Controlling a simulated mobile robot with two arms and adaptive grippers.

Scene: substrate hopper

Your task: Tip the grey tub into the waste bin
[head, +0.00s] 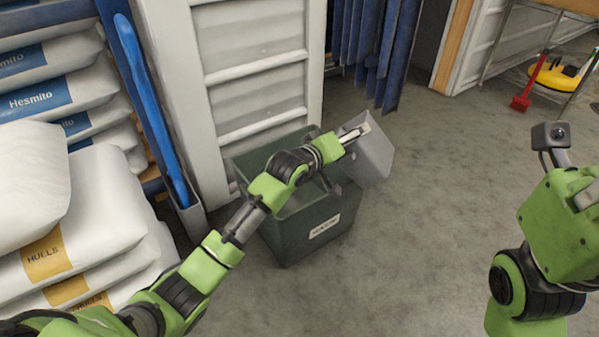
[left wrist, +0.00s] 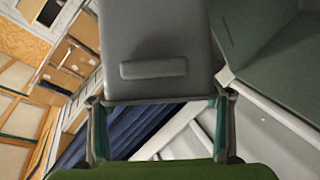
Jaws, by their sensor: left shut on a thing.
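The waste bin (head: 312,238) is a dark green open box with a white label on its front, standing on the floor against the pale wall. Part of it shows in the left wrist view (left wrist: 262,40). My left gripper (head: 357,133) is shut on the grey tub (head: 374,162) at the bin's far right rim. The tub is tilted, and partly hidden by my arm. In the left wrist view the tub (left wrist: 155,35) sits between the fingers (left wrist: 160,103) with a ridge on its face. Its inside is hidden. My right arm's fingers are out of view.
Sacks labelled Hulls (head: 85,215) and Hesmito (head: 50,97) are stacked at the left. A blue tool (head: 150,110) leans beside them. Blue strip curtains (head: 375,50) hang behind the bin. A red brush (head: 528,90) is at the far right. The middle floor is clear.

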